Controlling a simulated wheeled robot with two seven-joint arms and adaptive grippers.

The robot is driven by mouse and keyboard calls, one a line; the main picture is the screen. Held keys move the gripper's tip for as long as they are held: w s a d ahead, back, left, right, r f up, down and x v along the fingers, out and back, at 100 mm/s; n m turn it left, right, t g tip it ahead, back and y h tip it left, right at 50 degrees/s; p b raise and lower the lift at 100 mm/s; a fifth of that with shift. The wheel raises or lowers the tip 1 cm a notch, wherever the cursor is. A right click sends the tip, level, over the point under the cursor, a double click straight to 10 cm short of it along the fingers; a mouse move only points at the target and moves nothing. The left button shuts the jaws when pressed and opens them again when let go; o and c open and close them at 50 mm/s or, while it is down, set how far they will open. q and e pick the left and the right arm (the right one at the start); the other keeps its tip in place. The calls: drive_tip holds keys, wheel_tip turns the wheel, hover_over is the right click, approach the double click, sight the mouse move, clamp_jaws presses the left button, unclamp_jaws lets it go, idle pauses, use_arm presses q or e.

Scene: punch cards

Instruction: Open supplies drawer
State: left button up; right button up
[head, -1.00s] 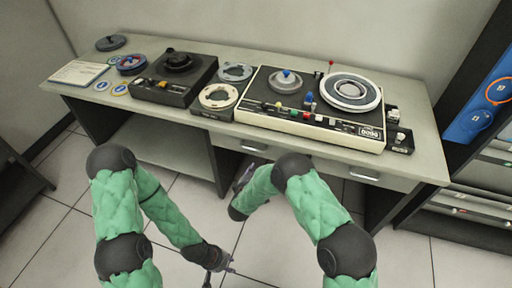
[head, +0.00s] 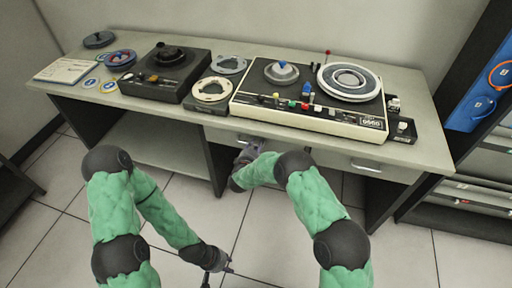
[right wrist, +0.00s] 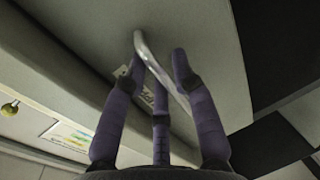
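The desk's left drawer (head: 218,133) is closed, and my right gripper (head: 251,147) is in front of it in the head view, covering part of its handle. In the right wrist view the silver bar handle (right wrist: 154,62) crosses the drawer front (right wrist: 100,30). My right gripper's fingers (right wrist: 158,62) are parted, on both sides of the bar; I cannot tell whether they touch it. A label (right wrist: 122,72) behind the bar is partly hidden and not readable in full. My left gripper (head: 220,267) hangs low over the floor, away from the desk; its finger opening is too small to judge.
A second drawer handle (head: 365,168) is further right on the desk. The desk top (head: 225,52) holds a large tape console (head: 310,118), a smaller black player (head: 165,78) and reels. A dark shelf unit (head: 470,195) stands at the right. The floor in front is clear.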

use_arm(q)
drive_tip(key=shift+f, duration=0.1)
use_arm(e)
drive_tip(key=shift+w+d, duration=0.15)
drive_tip(key=shift+w, duration=0.1)
clamp_jaws()
drive_tip(key=shift+s, duration=0.1)
